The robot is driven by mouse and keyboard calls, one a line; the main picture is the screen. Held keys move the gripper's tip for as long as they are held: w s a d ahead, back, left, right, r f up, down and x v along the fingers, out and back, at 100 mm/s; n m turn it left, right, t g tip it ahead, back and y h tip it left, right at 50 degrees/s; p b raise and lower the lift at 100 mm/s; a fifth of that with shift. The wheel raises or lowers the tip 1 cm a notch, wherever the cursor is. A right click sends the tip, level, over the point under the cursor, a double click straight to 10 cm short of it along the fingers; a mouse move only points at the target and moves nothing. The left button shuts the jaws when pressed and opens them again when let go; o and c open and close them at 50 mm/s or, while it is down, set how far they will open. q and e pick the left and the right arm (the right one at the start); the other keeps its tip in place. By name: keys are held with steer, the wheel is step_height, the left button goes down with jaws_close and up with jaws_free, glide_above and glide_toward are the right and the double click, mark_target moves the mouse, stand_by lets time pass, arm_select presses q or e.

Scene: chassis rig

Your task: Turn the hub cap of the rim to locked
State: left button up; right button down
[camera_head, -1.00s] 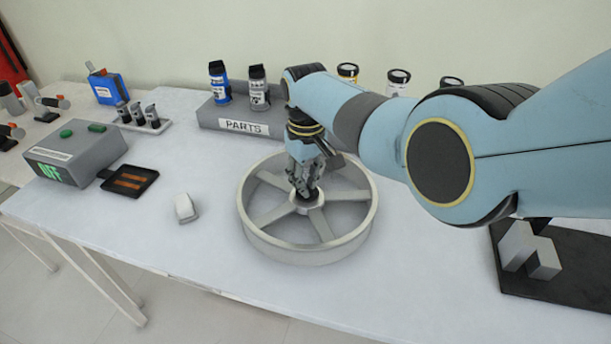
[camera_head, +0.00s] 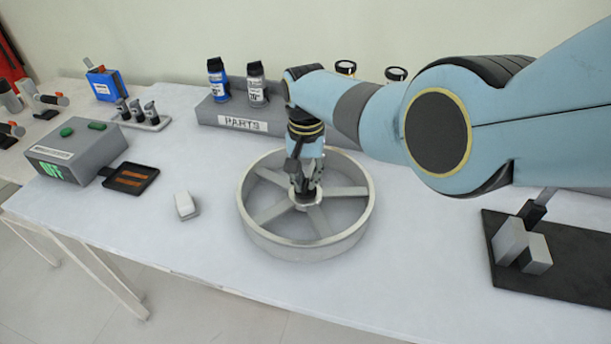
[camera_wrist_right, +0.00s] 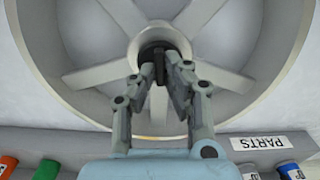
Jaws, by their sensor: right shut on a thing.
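The grey spoked rim (camera_head: 262,232) lies flat on the white table, and its spokes also show in the right wrist view (camera_wrist_right: 100,75). The dark hub cap (camera_wrist_right: 152,48) sits at the rim's centre, with a raised bar across it. My right gripper (camera_head: 304,192) points down at the hub from above. In the right wrist view its fingers (camera_wrist_right: 160,72) are closed around the cap's bar. The fingers hide part of the cap, and I cannot read any lock mark on it. My left gripper is in neither view.
A PARTS rack (camera_head: 240,118) with bottles stands behind the rim. A small white block (camera_head: 186,205) lies to the left, near a grey box reading OFF (camera_head: 70,155). A black base with grey blocks (camera_head: 550,280) stands at the right. The table in front is clear.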

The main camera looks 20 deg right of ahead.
mark_target(306, 182)
steer(key=shift+m, duration=0.5)
steer(key=c, duration=1.4)
jaws_free()
step_height(306, 182, up, 12)
